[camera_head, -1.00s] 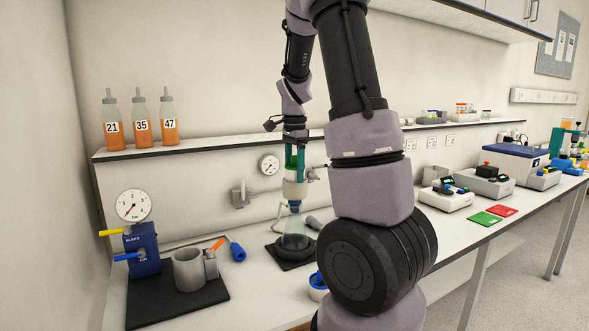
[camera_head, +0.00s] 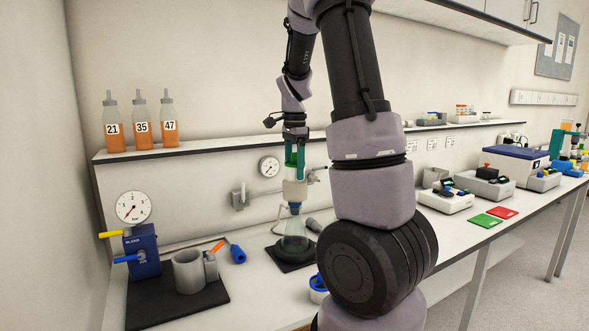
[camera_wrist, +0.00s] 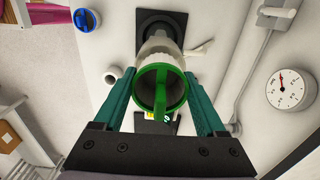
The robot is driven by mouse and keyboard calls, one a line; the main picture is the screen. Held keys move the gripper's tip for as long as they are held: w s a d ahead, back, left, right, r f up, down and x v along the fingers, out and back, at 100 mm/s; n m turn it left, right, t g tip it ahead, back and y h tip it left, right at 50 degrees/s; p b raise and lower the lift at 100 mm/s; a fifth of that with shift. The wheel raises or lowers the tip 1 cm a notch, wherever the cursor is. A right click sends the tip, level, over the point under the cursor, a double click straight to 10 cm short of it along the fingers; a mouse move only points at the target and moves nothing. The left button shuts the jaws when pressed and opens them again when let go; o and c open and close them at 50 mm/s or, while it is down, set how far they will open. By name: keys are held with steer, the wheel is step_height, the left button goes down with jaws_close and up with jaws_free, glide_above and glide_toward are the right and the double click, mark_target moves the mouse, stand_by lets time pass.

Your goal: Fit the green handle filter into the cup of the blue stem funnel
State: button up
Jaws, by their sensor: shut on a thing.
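The green handle filter (camera_wrist: 139,95) shows in the wrist view as a green ring with a bar handle across it. My gripper (camera_wrist: 160,78) has one teal finger on each side of it and is shut on it. In the head view my gripper (camera_head: 294,176) points down just above the pale cup of the blue stem funnel (camera_head: 294,192). The blue stem points down over a clear flask (camera_head: 294,232). The filter appears in line with the cup. The fingertips' contact and how deep the filter sits in the cup are hidden.
The flask stands on a black base (camera_head: 283,256). A grey mug-like vessel (camera_head: 188,272) and a blue pump with a gauge (camera_head: 142,250) are at left. A wall bracket (camera_head: 240,198) is close behind. A blue-lidded jar (camera_head: 318,288) is in front.

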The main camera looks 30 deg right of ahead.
steer(key=shift+f, duration=0.8)
steer(key=shift+r, duration=0.15)
steer(key=shift+r, duration=0.65)
steer(key=shift+f, duration=0.65)
stand_by(0.9)
steer(key=shift+r, duration=0.65)
steer(key=o, duration=1.3)
steer(key=shift+c, duration=0.2)
steer(key=shift+r, duration=0.1)
